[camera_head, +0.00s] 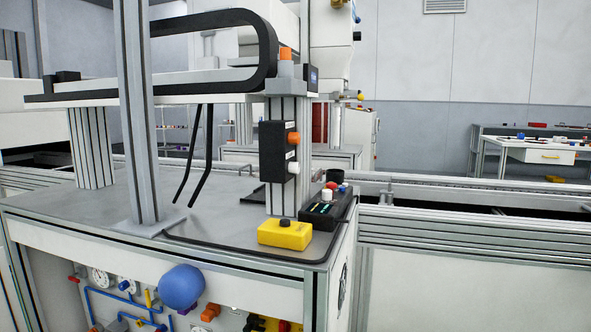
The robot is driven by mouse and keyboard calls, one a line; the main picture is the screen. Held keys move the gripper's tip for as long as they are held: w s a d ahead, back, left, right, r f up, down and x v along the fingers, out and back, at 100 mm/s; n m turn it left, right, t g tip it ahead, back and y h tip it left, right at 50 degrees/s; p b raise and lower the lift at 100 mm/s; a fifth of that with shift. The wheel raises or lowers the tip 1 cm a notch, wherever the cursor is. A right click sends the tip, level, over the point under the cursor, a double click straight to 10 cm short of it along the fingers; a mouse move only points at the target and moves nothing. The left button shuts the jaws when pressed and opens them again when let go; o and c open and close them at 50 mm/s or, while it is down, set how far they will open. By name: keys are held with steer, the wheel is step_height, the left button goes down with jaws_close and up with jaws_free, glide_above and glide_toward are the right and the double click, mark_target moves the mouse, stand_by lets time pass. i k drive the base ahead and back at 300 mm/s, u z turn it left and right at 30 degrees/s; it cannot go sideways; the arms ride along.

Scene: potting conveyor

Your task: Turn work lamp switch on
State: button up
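A black switch box (278,152) is fixed to an upright aluminium column, with an orange knob (293,138) above a white knob (293,168) on its right side. A black control box (327,211) with a white knob, a red and a blue button sits on the tabletop right of the column. A yellow box (285,234) with a dark button on top sits in front of it. I cannot tell which of these is the work lamp switch; the labels are too small to read. No lit lamp can be made out. My gripper is not in view.
The grey machine tabletop (100,205) carries a tall post (137,110) at the left and a black cable chain (265,45) overhead. Two black hoses (195,155) hang down. A conveyor (470,225) runs to the right. A white table (527,152) stands far back right.

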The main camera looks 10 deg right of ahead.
mark_target(294, 168)
steer(key=u, duration=0.1)
steer(key=k, duration=0.75)
steer(key=z, duration=0.95)
steer(key=i, duration=0.5)
steer(key=z, duration=0.05)
